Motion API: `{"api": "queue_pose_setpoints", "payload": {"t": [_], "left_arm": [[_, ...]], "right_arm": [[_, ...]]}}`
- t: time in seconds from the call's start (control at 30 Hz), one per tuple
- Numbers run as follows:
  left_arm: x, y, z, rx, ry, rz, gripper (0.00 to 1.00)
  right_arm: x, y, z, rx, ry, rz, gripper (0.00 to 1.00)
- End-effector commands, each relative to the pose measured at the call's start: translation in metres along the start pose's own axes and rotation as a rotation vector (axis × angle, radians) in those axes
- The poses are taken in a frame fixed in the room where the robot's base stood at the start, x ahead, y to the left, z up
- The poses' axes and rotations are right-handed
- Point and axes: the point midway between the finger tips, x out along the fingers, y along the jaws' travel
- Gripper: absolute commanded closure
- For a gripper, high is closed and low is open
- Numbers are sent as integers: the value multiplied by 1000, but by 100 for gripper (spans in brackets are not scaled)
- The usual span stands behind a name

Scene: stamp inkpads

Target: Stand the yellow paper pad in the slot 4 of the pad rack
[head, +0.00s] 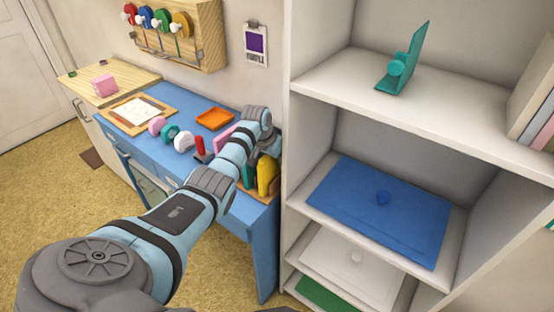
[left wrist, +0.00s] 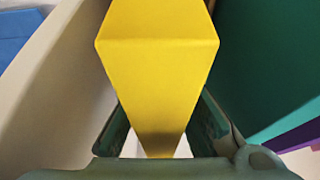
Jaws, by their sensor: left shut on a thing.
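The yellow paper pad (head: 267,174) is at the right end of the blue desk, beside the white shelf unit. In the left wrist view the yellow pad (left wrist: 158,75) fills the middle, between my fingers. My left gripper (left wrist: 160,135) is shut on it. In the head view my left wrist hides most of the gripper and its grip. The pad rack shows only as a strip of wood (head: 256,193) under the pad; its slots and their numbers are hidden. A green slab (left wrist: 268,65) stands to the right of the pad in the wrist view. My right gripper is not in view.
The white shelf unit (head: 287,150) rises close to the right of the pad. On the blue desk are an orange tray (head: 215,119), a red-handled stamp (head: 199,147) and several coloured round things (head: 183,141). A pink pad (head: 222,137) is partly behind my arm.

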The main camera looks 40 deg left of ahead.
Motion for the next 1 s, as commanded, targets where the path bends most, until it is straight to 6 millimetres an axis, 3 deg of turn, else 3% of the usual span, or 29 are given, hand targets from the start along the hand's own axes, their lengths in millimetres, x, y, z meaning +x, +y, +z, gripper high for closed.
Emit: {"api": "queue_pose_setpoints", "payload": {"t": [0.3, 0.33, 0.47, 0.8, 0.87, 1.0], "left_arm": [[-1, 0, -1, 0, 1, 0, 100], [-1, 0, -1, 0, 1, 0, 84], [-1, 0, -1, 0, 1, 0, 63], [-3, 0, 0, -1, 0, 0, 62], [-9, -1, -1, -1, 1, -1, 62], [-39, -1, -1, 2, 5, -4, 62]], "right_arm": [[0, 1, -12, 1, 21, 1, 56], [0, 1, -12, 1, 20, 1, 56], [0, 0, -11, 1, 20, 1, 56], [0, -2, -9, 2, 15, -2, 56], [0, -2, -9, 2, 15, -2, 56], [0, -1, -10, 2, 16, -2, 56]]}}
